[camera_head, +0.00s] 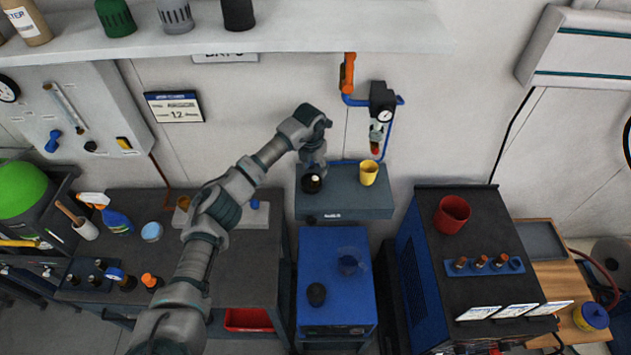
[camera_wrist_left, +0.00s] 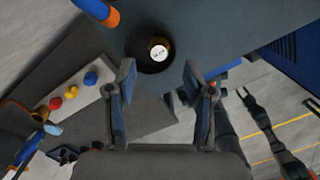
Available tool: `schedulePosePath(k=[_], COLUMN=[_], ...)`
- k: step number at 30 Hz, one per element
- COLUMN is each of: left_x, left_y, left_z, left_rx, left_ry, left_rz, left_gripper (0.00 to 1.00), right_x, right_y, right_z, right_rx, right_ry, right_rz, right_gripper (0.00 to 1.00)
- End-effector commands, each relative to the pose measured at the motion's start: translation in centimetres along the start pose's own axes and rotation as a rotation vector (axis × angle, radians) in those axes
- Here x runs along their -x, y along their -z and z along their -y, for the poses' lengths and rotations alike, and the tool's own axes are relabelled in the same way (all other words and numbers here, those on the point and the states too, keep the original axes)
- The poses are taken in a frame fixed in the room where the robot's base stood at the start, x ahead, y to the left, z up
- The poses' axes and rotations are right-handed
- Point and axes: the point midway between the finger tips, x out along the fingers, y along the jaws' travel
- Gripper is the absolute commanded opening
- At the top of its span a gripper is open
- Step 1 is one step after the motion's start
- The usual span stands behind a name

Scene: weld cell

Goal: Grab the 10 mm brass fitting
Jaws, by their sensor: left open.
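My left gripper (camera_head: 314,168) points down over the grey-blue bench box. In the left wrist view its two fingers (camera_wrist_left: 159,70) are spread apart with nothing between them. Just beyond the fingertips is a dark round holder (camera_wrist_left: 152,66). A small round piece with a white label and a brass-coloured edge, apparently the brass fitting (camera_wrist_left: 159,50), sits in it. The label is too small to read surely. In the head view the holder (camera_head: 312,184) shows just under the gripper, partly covered by it. A dark forked limb (camera_wrist_left: 255,112), possibly my right arm, shows at right in the wrist view.
A yellow cup (camera_head: 369,172) stands close to the right of the gripper on the grey-blue box (camera_head: 345,202). A regulator with a gauge (camera_head: 382,105) hangs on the wall behind. A red cup (camera_head: 452,214) and a blue rack (camera_head: 489,267) stand on the dark cabinet at right.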

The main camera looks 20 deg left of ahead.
Motion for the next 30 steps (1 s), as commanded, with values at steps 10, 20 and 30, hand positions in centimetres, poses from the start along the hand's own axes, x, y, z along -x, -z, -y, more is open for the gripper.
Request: schedulePosePath(k=[10, 20, 30], left_x=[-4.6, -5.3, -5.3], left_y=[0.0, 0.1, 0.0], left_z=[-0.2, -0.2, -0.2], left_rx=[0.001, 0.001, 0.001], left_ry=[0.002, 0.001, 0.001], left_rz=[-0.002, 0.0, -0.001], left_gripper=[0.52, 0.42, 0.0], right_x=[1.8, 1.8, 1.8], right_y=[-0.6, -0.7, -0.6], right_z=[-1.0, -1.1, -0.7], right_rx=[0.003, 0.002, 0.0], right_ry=[-0.012, -0.012, -0.008], right_rz=[0.01, 0.012, 0.012], right_gripper=[0.4, 0.4, 0.4])
